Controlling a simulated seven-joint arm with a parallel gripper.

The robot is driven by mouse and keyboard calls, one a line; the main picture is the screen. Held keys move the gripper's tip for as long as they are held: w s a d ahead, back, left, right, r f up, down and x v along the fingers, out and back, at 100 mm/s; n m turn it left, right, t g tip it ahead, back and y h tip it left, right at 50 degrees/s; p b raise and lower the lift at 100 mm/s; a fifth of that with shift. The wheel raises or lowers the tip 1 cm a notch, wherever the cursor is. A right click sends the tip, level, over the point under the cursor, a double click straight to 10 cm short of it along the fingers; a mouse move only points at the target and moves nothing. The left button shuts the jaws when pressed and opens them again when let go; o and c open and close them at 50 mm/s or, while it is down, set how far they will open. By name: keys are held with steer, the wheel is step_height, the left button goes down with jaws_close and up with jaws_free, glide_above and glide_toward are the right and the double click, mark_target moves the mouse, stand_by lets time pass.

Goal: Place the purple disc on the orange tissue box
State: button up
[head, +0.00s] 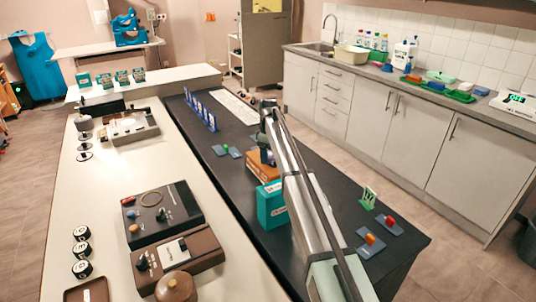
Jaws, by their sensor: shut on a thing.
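The orange tissue box (258,166) stands on the black counter, directly behind a teal box (271,203). My gripper (267,157) points down at the top right of the orange box, partly covered by my own arm. It is shut on a small dark thing at its fingertips, likely the purple disc, though its colour and shape are hard to make out. I cannot tell whether this thing touches the box top. No purple disc shows clearly elsewhere.
On the black counter (325,203) are blue upright holders (200,110) at the far left, a green stand (368,198) and small trays with coloured pieces (371,241) at the right. A white counter (112,190) with devices lies left.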

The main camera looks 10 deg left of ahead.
steer(key=o, duration=1.1)
steer(key=shift+f, duration=0.1)
step_height(320, 180, up, 12)
steer(key=shift+r, duration=0.15)
